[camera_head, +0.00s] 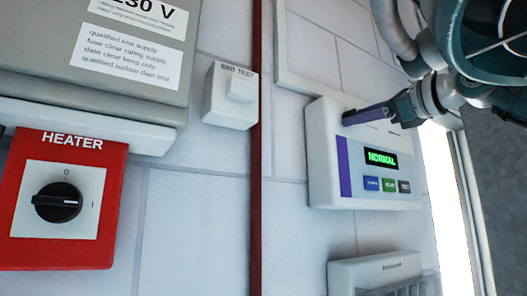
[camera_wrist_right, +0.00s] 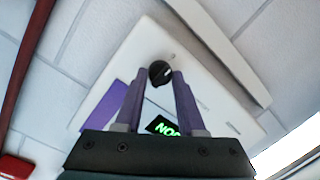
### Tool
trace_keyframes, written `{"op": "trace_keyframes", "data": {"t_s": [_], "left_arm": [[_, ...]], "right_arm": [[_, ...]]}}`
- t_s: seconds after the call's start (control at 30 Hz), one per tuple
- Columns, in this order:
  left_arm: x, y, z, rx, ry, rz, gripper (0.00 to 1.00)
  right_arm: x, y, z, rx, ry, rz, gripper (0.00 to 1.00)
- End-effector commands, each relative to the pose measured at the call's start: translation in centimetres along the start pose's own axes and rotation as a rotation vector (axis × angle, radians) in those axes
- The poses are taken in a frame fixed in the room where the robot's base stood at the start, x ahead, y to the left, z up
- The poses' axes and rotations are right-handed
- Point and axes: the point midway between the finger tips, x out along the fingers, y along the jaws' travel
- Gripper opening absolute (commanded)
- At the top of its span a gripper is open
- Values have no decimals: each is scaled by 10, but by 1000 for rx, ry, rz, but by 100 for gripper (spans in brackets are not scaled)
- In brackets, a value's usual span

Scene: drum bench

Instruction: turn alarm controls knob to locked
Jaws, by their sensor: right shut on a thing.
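The alarm control panel (camera_head: 324,165) is a white wall box with a purple stripe and a lit display reading NORMAL in green. Its small round black knob (camera_wrist_right: 160,72) shows in the right wrist view between the two purple fingers of my right gripper (camera_wrist_right: 156,78). The gripper is shut on the knob. In the head view my right gripper (camera_head: 350,117) reaches in from the upper right to the panel's upper part, and its fingers hide the knob. The knob's labels and exact pointing direction are too small to read. My left gripper is not in view.
A red HEATER switch box (camera_head: 20,210) with a black knob (camera_head: 57,202) is at the left, below a grey cabinet (camera_head: 120,85). A white EXIT TEST box (camera_head: 225,110) and a red vertical pipe (camera_head: 255,190) stand between. A white vented box (camera_head: 375,272) is below the panel.

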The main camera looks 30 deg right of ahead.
Motion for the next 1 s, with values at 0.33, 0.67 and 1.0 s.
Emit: {"op": "trace_keyframes", "data": {"t_s": [0.33,0.67,1.0], "left_arm": [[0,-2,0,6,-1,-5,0],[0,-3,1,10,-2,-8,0],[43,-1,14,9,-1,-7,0]], "right_arm": [[0,0,-2,-6,4,0,40],[0,0,-1,-3,2,0,51],[-44,4,-7,-8,-1,-4,51]]}}
